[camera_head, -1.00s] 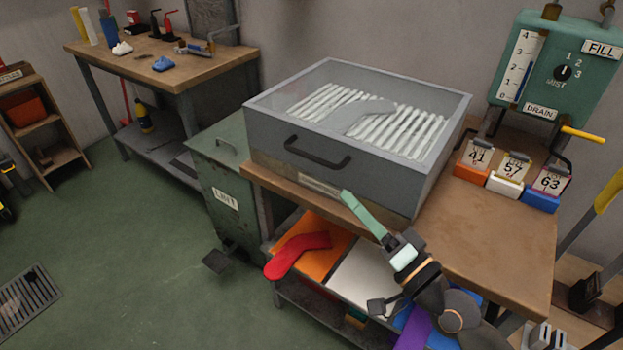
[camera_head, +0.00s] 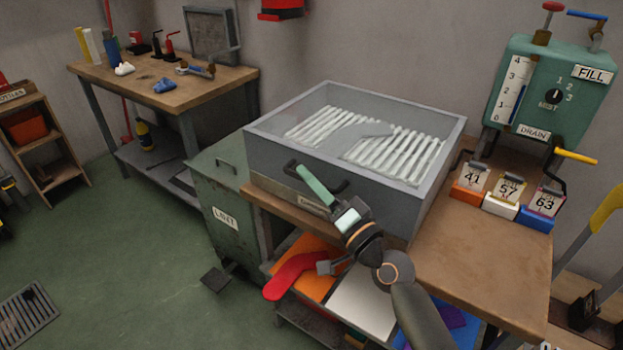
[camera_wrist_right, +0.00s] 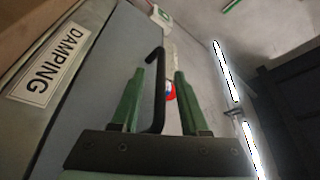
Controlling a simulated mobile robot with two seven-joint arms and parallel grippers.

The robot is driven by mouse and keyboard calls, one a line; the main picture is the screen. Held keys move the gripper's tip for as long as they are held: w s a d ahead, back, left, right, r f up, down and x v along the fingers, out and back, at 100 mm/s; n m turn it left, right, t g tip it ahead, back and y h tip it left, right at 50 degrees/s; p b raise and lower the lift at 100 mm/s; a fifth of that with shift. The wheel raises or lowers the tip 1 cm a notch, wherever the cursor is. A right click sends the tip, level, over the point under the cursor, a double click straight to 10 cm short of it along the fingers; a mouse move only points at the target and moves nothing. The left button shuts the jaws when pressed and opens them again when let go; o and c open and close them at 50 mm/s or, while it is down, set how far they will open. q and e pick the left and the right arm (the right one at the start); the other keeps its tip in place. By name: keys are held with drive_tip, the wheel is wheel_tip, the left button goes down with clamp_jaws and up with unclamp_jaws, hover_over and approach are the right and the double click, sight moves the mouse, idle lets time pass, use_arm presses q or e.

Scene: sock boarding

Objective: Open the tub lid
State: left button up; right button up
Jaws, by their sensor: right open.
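The tub (camera_head: 400,205) is a grey box on the wooden bench, with its see-through lid (camera_head: 325,97) lying shut on top. White ribbed rows show through the lid. A black bar handle (camera_head: 340,187) is on the front face. My right gripper (camera_head: 306,173) is at the handle and partly covers it. In the right wrist view, the open green fingers (camera_wrist_right: 158,76) stand on either side of the handle (camera_wrist_right: 160,92), with gaps visible. A DAMPING label (camera_wrist_right: 50,66) is on the tub's front. My left gripper is not in view.
A green lint bin (camera_head: 228,200) stands left of the tub. Numbered blocks, including the orange one (camera_head: 467,193), sit on the bench right of it. A green tank (camera_head: 552,90) hangs behind. A red sock shape (camera_head: 290,275) lies below the bench top.

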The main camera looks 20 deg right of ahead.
drive_tip(key=shift+w+a, duration=0.1)
drive_tip(key=shift+w, duration=0.05)
clamp_jaws()
idle(0.4)
idle(1.0)
